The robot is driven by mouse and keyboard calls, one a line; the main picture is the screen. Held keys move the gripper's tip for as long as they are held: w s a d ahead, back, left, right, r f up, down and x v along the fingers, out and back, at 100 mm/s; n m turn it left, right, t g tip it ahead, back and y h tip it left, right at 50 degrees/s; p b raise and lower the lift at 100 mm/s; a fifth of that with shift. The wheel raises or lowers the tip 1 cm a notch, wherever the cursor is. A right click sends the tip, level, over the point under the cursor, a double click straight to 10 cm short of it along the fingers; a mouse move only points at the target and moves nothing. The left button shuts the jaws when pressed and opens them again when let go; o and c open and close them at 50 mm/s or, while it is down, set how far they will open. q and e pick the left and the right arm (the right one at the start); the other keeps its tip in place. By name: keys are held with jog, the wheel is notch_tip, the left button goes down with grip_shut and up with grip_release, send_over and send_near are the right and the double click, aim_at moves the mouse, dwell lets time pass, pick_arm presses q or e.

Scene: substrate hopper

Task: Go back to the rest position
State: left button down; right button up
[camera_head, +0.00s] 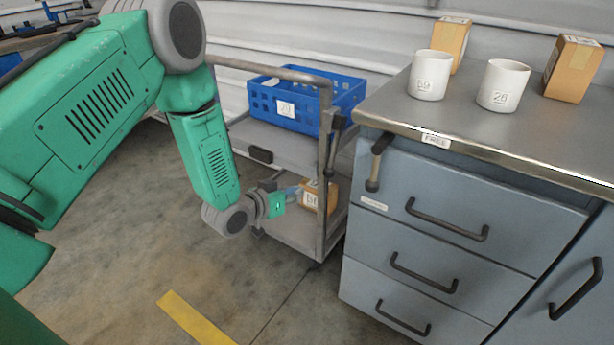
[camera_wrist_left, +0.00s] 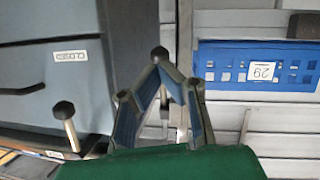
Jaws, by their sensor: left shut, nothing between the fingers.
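My green left arm comes in from the left in the head view and reaches down toward the cart. My left gripper (camera_head: 290,193) is small there, in front of the lower part of the cart and close to a cardboard box (camera_head: 318,196). I cannot tell from this view whether it touches the box. In the left wrist view the fingers of my left gripper (camera_wrist_left: 162,64) come together at their tips with nothing between them. My right gripper is in neither view.
A metal cart (camera_head: 322,150) carries a blue crate (camera_head: 345,92) on top. To its right stands a blue-grey drawer cabinet (camera_head: 450,215) with protruding handles. Two white mugs (camera_head: 431,75) (camera_head: 503,85) and two boxes (camera_head: 453,40) (camera_head: 573,68) stand on its worktop. Open floor lies in front.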

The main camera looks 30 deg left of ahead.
pick_arm(q)
jog(key=shift+s+a+f, duration=0.4)
jog(key=shift+s+a, duration=0.1)
jog(key=shift+a, duration=0.05)
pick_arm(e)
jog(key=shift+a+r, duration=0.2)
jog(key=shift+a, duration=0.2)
pick_arm(q)
jog(key=shift+d+r, duration=0.1)
jog(key=shift+d, duration=0.2)
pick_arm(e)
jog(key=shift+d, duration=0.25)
pick_arm(q)
jog(key=s+d+f+g+y+p, duration=0.1)
jog(key=s+d+f+g+p, duration=0.15)
jog(key=s, duration=0.55)
jog(key=s+d+f+g+p, duration=0.2)
jog(key=s+f+g+p, duration=0.15)
jog(key=s, duration=0.55)
jog(key=s+r+g+y+p, duration=0.1)
jog(key=s+g, duration=0.6)
jog(key=s, duration=1.1)
jog(key=shift+s+d+r+y+p, duration=0.15)
jog(key=shift+s+r+y+p, duration=0.2)
jog(key=shift+y+p, duration=0.4)
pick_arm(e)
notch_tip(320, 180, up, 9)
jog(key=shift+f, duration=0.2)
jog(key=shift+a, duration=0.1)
